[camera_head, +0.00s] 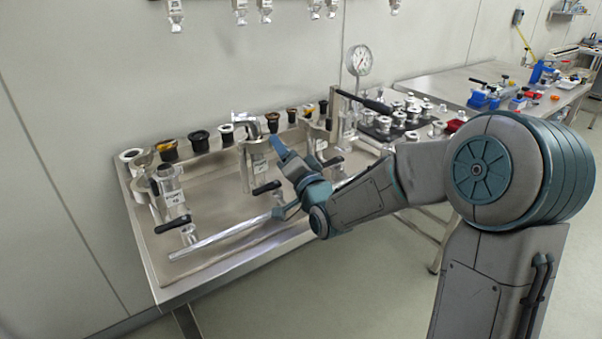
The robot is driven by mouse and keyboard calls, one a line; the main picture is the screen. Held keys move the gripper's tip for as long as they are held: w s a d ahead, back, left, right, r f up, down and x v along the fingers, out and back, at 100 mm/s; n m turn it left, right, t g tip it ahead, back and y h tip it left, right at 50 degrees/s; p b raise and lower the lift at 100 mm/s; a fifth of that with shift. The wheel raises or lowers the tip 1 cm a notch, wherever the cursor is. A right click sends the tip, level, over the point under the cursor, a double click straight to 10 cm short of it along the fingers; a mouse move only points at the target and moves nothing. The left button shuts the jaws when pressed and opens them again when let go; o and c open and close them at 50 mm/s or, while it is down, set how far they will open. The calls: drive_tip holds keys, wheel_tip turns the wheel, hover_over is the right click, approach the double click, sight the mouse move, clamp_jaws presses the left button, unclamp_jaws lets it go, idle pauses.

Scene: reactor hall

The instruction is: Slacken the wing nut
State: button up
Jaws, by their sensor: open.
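No wing nut can be made out for certain at this size. Several steel pipe fittings with clamps and black handles stand along the steel bench (215,262). The middle fitting (247,160) has a bent top, a pale label and a black handle (266,188). A left fitting (170,190) also has a label and a black handle (173,224). My gripper (276,178) is open, its blue-grey fingers just right of the middle fitting and close to its handle. Whether it touches anything cannot be told. My gripper and wrist hide part of the bench behind them.
A long metal bar (220,238) runs along the bench front. Dark-capped and amber-topped parts line the back, near a round gauge (359,60). A black tray (392,128) of small steel parts lies to the right. A farther table (440,88) holds blue and red items.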

drive_tip(key=b+v, duration=0.1)
drive_tip(key=v, duration=1.1)
drive_tip(key=shift+b, duration=0.4)
